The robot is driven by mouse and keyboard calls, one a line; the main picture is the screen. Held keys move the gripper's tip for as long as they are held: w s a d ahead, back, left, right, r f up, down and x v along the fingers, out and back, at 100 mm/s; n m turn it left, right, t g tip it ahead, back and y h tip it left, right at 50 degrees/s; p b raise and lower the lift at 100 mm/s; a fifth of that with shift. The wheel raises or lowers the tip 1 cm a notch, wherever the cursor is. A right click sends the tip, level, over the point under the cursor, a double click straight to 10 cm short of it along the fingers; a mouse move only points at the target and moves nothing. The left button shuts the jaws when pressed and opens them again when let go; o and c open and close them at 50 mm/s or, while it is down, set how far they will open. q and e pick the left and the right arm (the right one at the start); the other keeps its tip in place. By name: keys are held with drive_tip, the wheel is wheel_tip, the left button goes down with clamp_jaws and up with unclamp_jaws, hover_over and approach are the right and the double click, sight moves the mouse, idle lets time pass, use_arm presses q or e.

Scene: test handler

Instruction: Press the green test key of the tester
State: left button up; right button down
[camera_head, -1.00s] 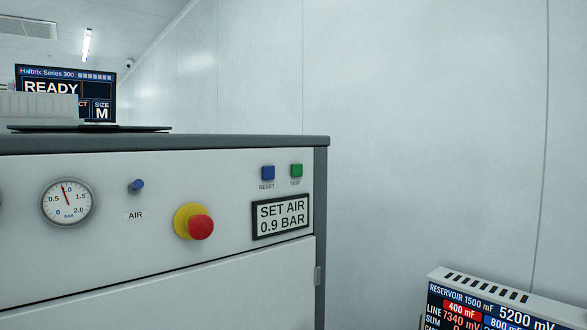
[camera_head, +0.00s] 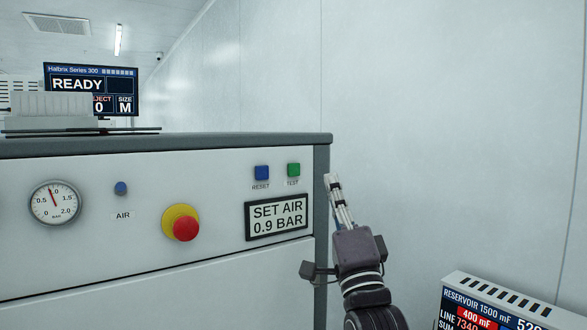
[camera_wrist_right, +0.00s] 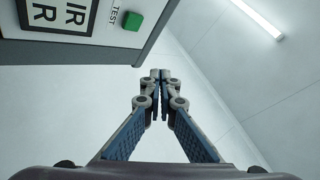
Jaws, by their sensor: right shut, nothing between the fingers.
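The green test key (camera_head: 293,169) is a small square button at the upper right of the tester's pale front panel (camera_head: 130,250), above the label TEST. It also shows in the right wrist view (camera_wrist_right: 132,21), up and to the left of the fingertips. My right gripper (camera_head: 331,180) is shut and empty, pointing up beside the panel's right edge, to the right of the green key and apart from it. In the right wrist view its fingertips (camera_wrist_right: 160,74) meet against the plain wall. My left gripper is not in view.
A blue reset key (camera_head: 261,172) sits just left of the green key. Below is a display (camera_head: 276,217) reading SET AIR 0.9 BAR. A red stop button (camera_head: 186,228), blue air knob (camera_head: 120,188) and gauge (camera_head: 55,203) are further left. A reservoir box (camera_head: 500,300) stands lower right.

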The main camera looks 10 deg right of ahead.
sight(294, 170)
drive_tip(key=shift+s+a+r, duration=0.15)
drive_tip(key=shift+s+r, duration=0.15)
drive_tip(key=shift+r, duration=0.25)
drive_tip(key=shift+w, duration=0.1)
drive_tip(key=shift+w+a+b, duration=0.1)
drive_tip(key=shift+w+a, duration=0.4)
drive_tip(key=shift+w, duration=0.85)
drive_tip(key=shift+w+a+b, duration=0.1)
drive_tip(key=shift+w+a, duration=0.4)
drive_tip(key=shift+w, duration=0.85)
drive_tip(key=shift+w+a+b, duration=0.1)
drive_tip(key=shift+w+a, duration=0.4)
drive_tip(key=shift+w, duration=0.85)
drive_tip(key=shift+w, duration=0.1)
drive_tip(key=shift+w+a, duration=0.15)
drive_tip(key=shift+w, duration=0.15)
